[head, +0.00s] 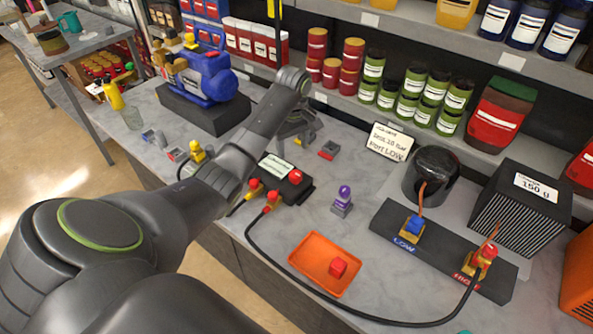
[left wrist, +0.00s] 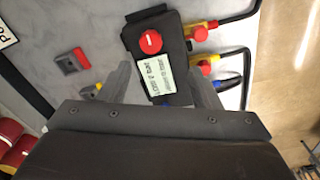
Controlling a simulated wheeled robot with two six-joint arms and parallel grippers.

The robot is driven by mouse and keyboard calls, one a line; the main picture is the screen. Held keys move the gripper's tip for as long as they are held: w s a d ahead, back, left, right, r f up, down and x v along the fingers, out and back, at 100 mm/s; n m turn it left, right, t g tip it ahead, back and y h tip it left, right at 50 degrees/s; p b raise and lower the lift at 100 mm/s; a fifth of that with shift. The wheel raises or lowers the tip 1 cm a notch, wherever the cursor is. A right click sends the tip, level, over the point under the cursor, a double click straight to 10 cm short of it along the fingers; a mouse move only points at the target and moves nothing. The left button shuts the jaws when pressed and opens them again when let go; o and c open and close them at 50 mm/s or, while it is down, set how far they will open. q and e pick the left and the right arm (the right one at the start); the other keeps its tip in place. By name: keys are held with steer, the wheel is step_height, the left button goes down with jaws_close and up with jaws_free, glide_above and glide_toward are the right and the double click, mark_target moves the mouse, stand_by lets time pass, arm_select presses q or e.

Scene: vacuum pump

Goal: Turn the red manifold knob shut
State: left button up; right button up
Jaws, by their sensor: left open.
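The black manifold block (head: 280,188) lies on the grey bench with a pale label on top. Its round red knob (head: 295,176) sits on the top face; in the left wrist view the red knob (left wrist: 150,41) shows a short white mark. Red-topped yellow fittings (left wrist: 199,33) and hoses are on the manifold's side. My left gripper (head: 297,138) is open and empty over the bench near the manifold. In the left wrist view its fingers (left wrist: 157,75) stand apart on either side of the label, with the knob beyond the tips. My right gripper is not in view.
An orange tray (head: 310,272) holds a red cube (head: 338,267). A purple-topped valve (head: 343,200) stands between the manifold and a black panel (head: 375,222) with blue and red valves. A black hose curves along the bench's front. A blue pump (head: 210,78) stands at left.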

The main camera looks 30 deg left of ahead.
arm_select(q)
step_height(320, 180, up, 4)
steer(key=r+n, duration=0.1)
steer(key=n, duration=0.1)
glide_above(295, 173)
step_height(295, 173, down, 18)
steer(key=b, duration=0.4)
steer(key=shift+d, duration=0.1)
steer(key=shift+r, duration=0.1)
